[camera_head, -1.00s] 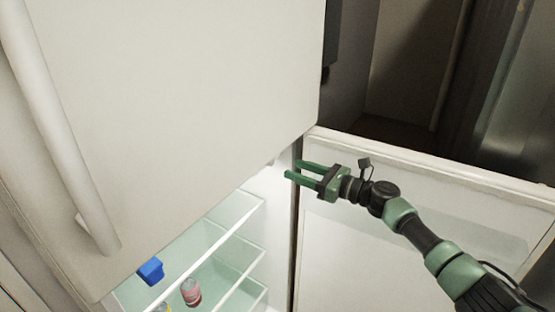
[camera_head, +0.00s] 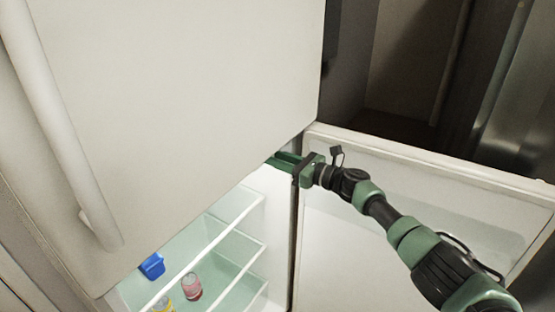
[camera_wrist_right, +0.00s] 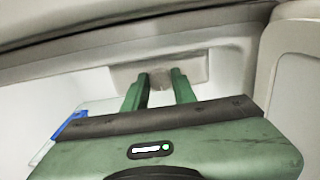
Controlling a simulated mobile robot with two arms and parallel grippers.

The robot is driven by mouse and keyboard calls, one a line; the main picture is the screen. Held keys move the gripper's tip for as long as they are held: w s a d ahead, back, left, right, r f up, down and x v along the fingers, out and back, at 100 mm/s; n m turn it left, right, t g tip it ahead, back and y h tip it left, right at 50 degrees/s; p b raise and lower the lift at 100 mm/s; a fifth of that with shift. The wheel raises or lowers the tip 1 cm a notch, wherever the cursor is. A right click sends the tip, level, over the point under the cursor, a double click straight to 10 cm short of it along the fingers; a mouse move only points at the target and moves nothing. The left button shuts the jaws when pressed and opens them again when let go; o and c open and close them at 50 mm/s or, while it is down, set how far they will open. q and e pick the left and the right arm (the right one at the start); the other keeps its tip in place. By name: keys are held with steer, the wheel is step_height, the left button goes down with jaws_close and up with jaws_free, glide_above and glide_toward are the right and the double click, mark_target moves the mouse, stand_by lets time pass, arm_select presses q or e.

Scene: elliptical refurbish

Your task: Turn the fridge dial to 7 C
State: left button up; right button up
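The fridge dial is a small pale knob (camera_wrist_right: 160,80) on a light control housing (camera_wrist_right: 122,74) under the top of the fridge compartment, seen in the right wrist view. Its markings cannot be read. My right gripper (camera_wrist_right: 160,79) is open, with one green finger on each side of the knob; I cannot tell whether either finger touches it. In the head view my right gripper (camera_head: 281,160) reaches in at the upper right of the fridge opening. Its fingertips lie by the lower edge of the upper door, and the dial is hidden there. My left gripper is not in view.
The closed upper door (camera_head: 190,90) hangs over the opening. The open lower door (camera_head: 345,240) stands right, under my right arm. Glass shelves (camera_head: 225,258) hold a blue item (camera_head: 152,266), a red-pink can (camera_head: 192,286) and a yellow item (camera_head: 163,304).

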jaws_close()
steer(key=n+b, duration=0.5)
steer(key=b, duration=0.1)
steer(key=shift+f+n, duration=0.1)
steer(key=shift+n, duration=0.3)
steer(key=o, duration=0.9)
jaws_free()
steer(key=shift+b+v, duration=0.7)
steer(key=shift+v, duration=3.25)
